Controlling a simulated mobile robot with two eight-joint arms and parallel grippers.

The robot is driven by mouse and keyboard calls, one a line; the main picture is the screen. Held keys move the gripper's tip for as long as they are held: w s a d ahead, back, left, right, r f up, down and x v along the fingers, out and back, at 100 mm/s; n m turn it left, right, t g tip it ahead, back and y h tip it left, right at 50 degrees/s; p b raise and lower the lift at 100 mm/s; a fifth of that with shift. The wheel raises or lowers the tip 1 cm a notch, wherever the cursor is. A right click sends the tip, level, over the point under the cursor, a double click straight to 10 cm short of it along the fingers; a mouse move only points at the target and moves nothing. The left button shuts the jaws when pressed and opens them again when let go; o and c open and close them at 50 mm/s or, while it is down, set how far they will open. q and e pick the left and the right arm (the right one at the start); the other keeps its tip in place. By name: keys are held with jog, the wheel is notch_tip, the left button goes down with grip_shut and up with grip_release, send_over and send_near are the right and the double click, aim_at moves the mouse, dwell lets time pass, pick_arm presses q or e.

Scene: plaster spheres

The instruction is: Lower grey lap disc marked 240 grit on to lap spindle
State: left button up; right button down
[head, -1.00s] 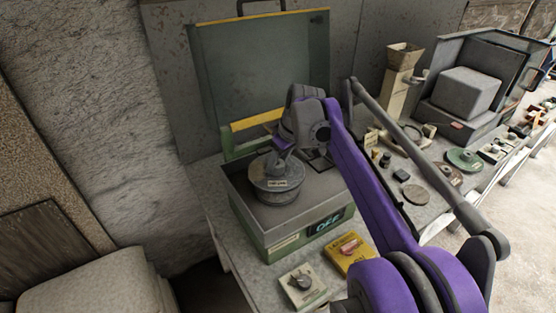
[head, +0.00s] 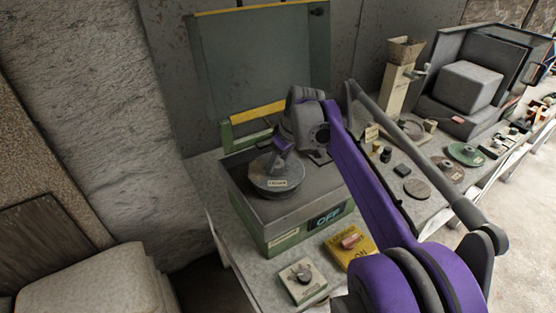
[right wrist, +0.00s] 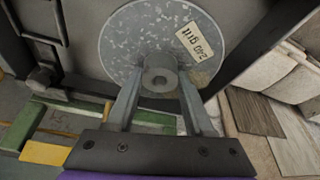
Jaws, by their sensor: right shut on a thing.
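The grey lap disc (head: 290,191) with a pale 240 grit label lies roughly level inside the green-edged machine box. It fills the upper part of the right wrist view (right wrist: 130,40), speckled grey, its label upside down. My right gripper (right wrist: 160,85) is shut on the disc's raised central hub (right wrist: 160,62), one finger on each side. In the head view the right gripper (head: 278,158) reaches down on to the disc from the right. The lap spindle is hidden under the disc and hub, so I cannot tell how the two fit. My left gripper is not in view.
The machine box (head: 285,236) has low walls around the disc, an OFF display (head: 326,217) and a raised lid (head: 262,65). A yellow switch box (head: 352,246) and a pale knob box (head: 302,280) stand in front. Small discs and parts lie on the bench at right.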

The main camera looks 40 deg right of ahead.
jog(key=shift+f+b, duration=0.75)
jog(key=shift+f, duration=0.8)
jog(key=shift+c, duration=1)
grip_release()
jog(key=shift+r, duration=0.15)
jog(key=shift+r+p, duration=1.45)
jog(key=shift+r, duration=0.5)
jog(key=shift+f, duration=0.1)
